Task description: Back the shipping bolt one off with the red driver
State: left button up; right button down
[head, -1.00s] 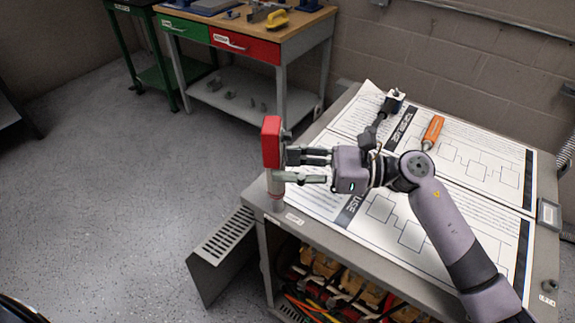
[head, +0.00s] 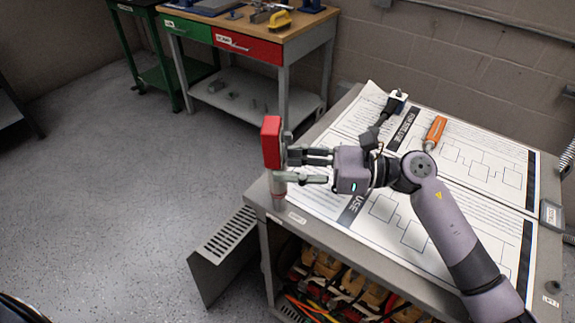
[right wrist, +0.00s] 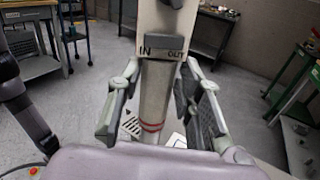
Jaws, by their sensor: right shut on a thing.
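The red driver has a red block-shaped body (head: 271,142) and a pale grey barrel (right wrist: 155,95) with red bands low on it. It stands upright over the near left corner of the cabinet top (head: 262,190). IN and OUT markings show on its body in the right wrist view. My right gripper (head: 312,167) comes from the right and is shut on the barrel, below the red body; its fingers flank the barrel in the right wrist view. I cannot make out shipping bolt one, nor whether the driver's lower end touches anything. My left gripper is not in view.
An orange-handled tool (head: 434,133) and a dark tool with a pale end (head: 394,104) lie on printed sheets (head: 470,165). A vented metal panel (head: 225,250) stands below the cabinet's left side. A workbench (head: 255,30) is at the back; open floor lies left.

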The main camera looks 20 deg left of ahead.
aim_at(282, 157)
jog(key=shift+s+a+f+b, duration=0.2)
jog(key=shift+s+a+b, duration=0.15)
jog(key=shift+s+b, duration=0.25)
dwell(0.8)
jog(key=shift+s+a+f+b, duration=0.15)
jog(key=shift+s+b, duration=0.15)
jog(key=shift+b, duration=0.55)
dwell(1.1)
dwell(0.3)
jog(key=shift+w, duration=0.1)
jog(key=shift+d+r+p, duration=0.25)
jog(key=shift+r+p, duration=0.3)
jog(key=shift+r, duration=0.6)
jog(key=shift+w+d+r+p, duration=0.2)
jog(key=shift+w+r+p, duration=0.15)
jog(key=shift+r, duration=0.35)
jog(key=shift+w+r, duration=0.3)
jog(key=shift+w, duration=0.45)
